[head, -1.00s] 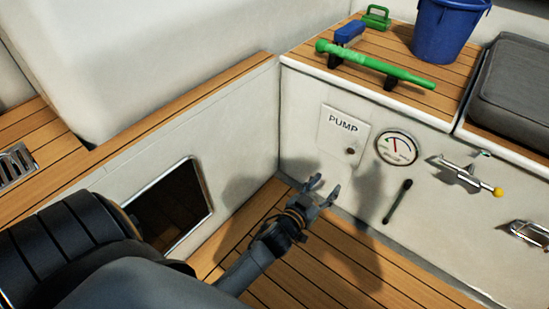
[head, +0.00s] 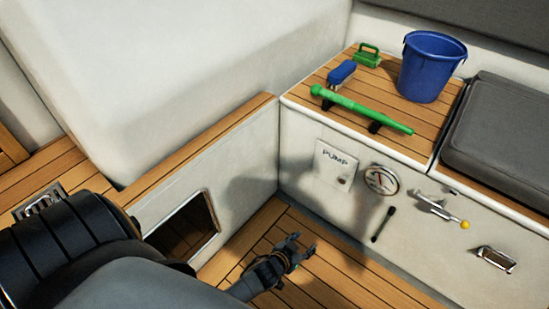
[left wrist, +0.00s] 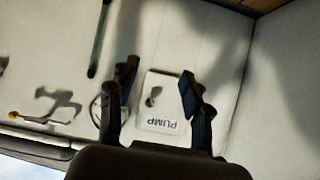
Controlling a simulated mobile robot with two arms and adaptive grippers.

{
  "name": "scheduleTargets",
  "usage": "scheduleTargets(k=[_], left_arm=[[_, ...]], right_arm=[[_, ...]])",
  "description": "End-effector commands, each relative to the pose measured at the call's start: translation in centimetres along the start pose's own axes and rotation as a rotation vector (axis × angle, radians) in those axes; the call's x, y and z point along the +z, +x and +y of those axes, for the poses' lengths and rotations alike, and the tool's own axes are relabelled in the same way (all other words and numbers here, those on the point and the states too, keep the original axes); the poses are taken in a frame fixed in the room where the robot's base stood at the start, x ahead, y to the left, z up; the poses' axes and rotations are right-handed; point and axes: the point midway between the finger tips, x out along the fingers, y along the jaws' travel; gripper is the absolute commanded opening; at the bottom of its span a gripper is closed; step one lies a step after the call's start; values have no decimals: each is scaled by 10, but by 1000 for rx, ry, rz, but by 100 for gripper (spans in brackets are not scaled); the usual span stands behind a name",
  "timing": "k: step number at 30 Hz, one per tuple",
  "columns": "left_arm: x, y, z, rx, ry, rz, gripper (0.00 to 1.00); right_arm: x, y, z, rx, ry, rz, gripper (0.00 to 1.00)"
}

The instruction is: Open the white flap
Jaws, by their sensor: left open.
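The white flap (head: 336,166), marked PUMP, is a small square panel with a dark knob near its lower right corner. It lies flat against the white locker front in the head view. In the left wrist view the flap (left wrist: 163,102) appears upside down between the two fingers. My left gripper (head: 303,247) is open and empty, below and to the left of the flap, and apart from it. In the left wrist view my left gripper (left wrist: 158,85) has its fingers spread, facing the panel. My right gripper is not in view.
A green handle (head: 360,108) and blue bucket (head: 430,66) sit on the ledge above. Wooden floor (head: 262,225) lies below.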

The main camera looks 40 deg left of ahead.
Motion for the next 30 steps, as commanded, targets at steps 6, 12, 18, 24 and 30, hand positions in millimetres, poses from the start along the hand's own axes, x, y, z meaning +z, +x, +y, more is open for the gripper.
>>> scheduleTargets(k=[6, 12, 18, 24, 30], left_arm=[[15, -26, 2, 8, 10, -101, 49], [34, -50, 2, 15, 21, -192, 49], [52, -77, 3, 23, 33, -281, 49], [68, -101, 3, 30, 43, -356, 49], [78, -113, 3, 33, 47, -396, 49]], right_arm=[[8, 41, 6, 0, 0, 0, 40], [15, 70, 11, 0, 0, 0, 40], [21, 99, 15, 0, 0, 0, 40], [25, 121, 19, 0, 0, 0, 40], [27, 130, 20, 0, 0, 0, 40]])
